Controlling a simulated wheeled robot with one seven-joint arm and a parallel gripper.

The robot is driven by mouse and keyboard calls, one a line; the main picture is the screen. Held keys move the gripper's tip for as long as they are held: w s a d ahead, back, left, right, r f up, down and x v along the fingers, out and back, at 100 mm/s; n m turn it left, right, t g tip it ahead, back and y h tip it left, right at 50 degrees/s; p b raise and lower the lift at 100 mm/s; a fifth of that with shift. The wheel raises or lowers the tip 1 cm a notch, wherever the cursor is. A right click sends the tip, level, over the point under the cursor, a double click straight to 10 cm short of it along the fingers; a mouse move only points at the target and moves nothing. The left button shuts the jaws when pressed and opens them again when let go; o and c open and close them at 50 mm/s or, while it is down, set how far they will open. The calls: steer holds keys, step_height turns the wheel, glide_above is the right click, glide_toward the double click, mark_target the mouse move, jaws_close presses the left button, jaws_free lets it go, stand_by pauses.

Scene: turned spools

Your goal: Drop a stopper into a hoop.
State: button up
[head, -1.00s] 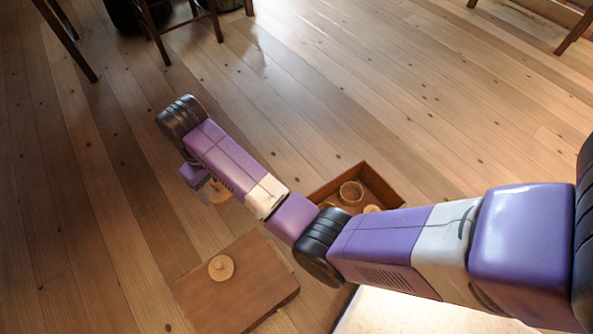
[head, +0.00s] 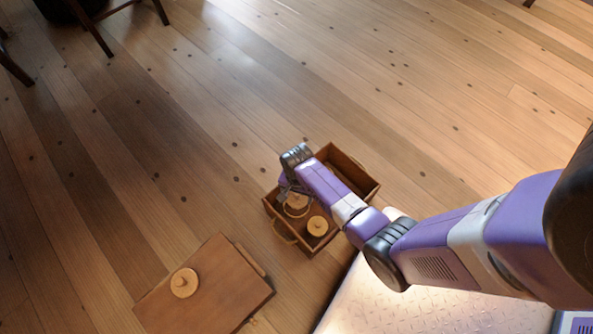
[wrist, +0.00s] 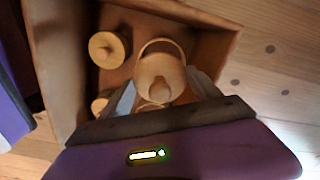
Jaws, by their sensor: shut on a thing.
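My gripper (wrist: 165,92) is shut on a pale wooden stopper (wrist: 162,76) with a round knob, seen between the two fingers in the wrist view. A thin wooden hoop (wrist: 160,42) shows around the stopper's far side. The hoop (head: 290,212) stands in a brown wooden tray, and the held stopper is over it or within its mouth; I cannot tell how deep. In the head view my gripper (head: 291,192) is partly hidden by my wrist. Another stopper (head: 318,226) sits in the tray, right of the hoop. A further stopper (head: 184,283) sits on a wooden box.
The tray (head: 352,172) has raised walls and side handles. The wooden box (head: 222,290) stands on the floor to the left of the tray. In the wrist view more turned pieces (wrist: 101,103) lie partly hidden near the fingers. The plank floor beyond is clear up to chair legs.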

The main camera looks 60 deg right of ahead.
steer(key=shift+w+f+m, duration=0.1)
steer(key=shift+w+m, duration=0.1)
steer(key=shift+m, duration=0.1)
steer(key=shift+f+b, duration=1.4)
steer(key=shift+b, duration=0.2)
steer(key=shift+p, duration=0.35)
steer(key=shift+f+b, duration=0.3)
steer(key=shift+f, duration=0.05)
steer(key=shift+f, duration=0.3)
steer(key=shift+f+b, duration=0.45)
steer(key=shift+f, duration=0.25)
stand_by(1.0)
steer(key=o, duration=1.5)
steer(key=shift+o, duration=0.4)
